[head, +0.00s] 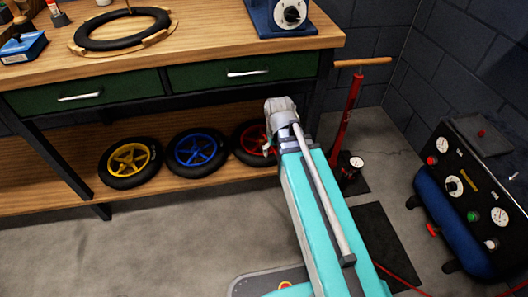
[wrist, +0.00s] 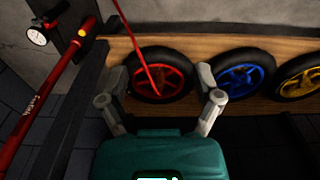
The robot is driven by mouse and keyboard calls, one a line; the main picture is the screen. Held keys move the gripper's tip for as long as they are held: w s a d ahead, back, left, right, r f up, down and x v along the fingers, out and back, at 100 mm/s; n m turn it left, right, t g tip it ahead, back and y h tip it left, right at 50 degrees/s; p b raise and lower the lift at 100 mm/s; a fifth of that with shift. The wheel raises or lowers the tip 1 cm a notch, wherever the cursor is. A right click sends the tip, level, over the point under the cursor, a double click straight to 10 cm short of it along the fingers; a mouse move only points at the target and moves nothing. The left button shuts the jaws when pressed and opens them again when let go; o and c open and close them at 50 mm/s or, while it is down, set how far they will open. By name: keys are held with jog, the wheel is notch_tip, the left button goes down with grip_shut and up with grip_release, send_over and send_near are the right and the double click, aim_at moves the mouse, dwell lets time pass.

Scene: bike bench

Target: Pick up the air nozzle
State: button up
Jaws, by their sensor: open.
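I cannot make out an air nozzle in either view. A thin red line, perhaps a hose (wrist: 134,46), runs down between my fingers in the wrist view and seems to end in front of the red-rimmed wheel (wrist: 178,91). Whether a nozzle is at its end cannot be told. My gripper (wrist: 161,72) is open, its two grey fingers spread wide with nothing held. It faces the lower shelf, in front of the red-rimmed wheel. In the head view my arm hides most of the gripper and part of that wheel (head: 245,143).
The lower shelf (head: 180,188) also holds a blue-rimmed wheel (head: 196,153) and a yellow-rimmed wheel (head: 130,163). A red floor pump (head: 347,112) stands right of the bench. A blue compressor (head: 440,222) is at far right. Floor at front left is clear.

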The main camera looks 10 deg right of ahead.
jog(key=w+f+n+b, duration=0.1)
jog(key=w+f+b, duration=0.3)
jog(key=f, duration=0.2)
jog(key=n+b, duration=0.3)
jog(key=n, duration=0.5)
send_over(262, 138)
jog(key=f, duration=0.3)
jog(key=shift+s+g, duration=0.25)
jog(key=shift+g, duration=0.05)
jog(key=shift+f, duration=0.15)
jog(key=shift+f+b, duration=3.35)
jog(key=shift+b, duration=0.25)
jog(key=shift+f, duration=0.1)
notch_tip(262, 138, down, 5)
jog(key=b, duration=0.5)
jog(key=shift+w, duration=0.15)
grip_shut()
